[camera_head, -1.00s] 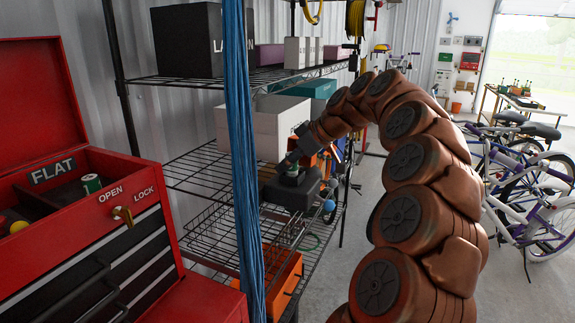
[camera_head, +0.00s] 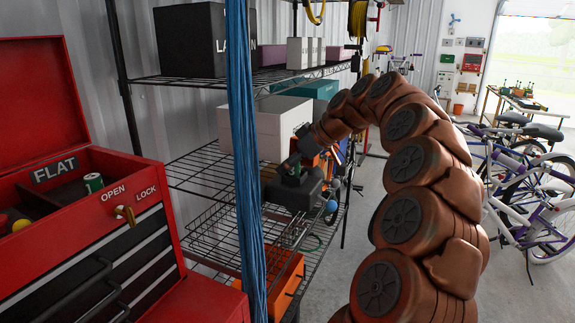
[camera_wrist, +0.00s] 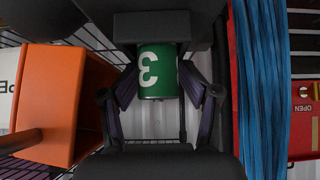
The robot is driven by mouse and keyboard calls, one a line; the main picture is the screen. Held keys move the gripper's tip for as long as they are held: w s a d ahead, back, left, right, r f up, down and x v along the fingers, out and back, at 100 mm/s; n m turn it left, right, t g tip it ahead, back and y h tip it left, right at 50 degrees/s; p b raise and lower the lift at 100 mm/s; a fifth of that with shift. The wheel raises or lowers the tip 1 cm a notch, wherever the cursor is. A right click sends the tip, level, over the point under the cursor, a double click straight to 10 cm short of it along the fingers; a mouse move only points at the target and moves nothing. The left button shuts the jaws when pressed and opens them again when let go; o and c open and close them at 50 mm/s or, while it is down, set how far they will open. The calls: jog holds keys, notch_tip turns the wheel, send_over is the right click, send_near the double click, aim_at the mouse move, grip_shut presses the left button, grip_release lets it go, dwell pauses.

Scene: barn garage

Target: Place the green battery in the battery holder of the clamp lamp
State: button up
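In the wrist view the green battery (camera_wrist: 157,74), marked with a white 3, sits between the two purple-padded fingers of my gripper (camera_wrist: 159,85). One end of the battery is hidden at a dark block (camera_wrist: 152,27), which looks like part of the clamp lamp. In the head view my gripper (camera_head: 299,160) is over the dark lamp (camera_head: 296,193) on the wire shelf. Only a little green shows there, so how deep the battery sits cannot be told.
A red toolbox (camera_head: 90,215) at the left holds another green cylinder (camera_head: 93,183). Blue cables (camera_head: 241,150) hang before the shelf. A white box (camera_head: 270,125) stands behind the lamp, and an orange bin (camera_head: 286,287) is below. Bicycles (camera_head: 535,180) stand at the right.

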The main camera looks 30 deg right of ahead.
jog(key=shift+s+f+g, duration=0.2)
jog(key=shift+f+g, duration=0.1)
jog(key=shift+f, duration=0.45)
jog(key=shift+d+r+p, duration=0.1)
jog(key=shift+r+p, duration=0.65)
jog(key=shift+p, duration=0.15)
jog(key=shift+s+d+r, duration=0.1)
jog(key=shift+s+d, duration=0.05)
jog(key=shift+d, duration=0.1)
jog(key=b+v, duration=0.2)
jog(key=v, duration=1)
jog(key=shift+a+r, duration=0.2)
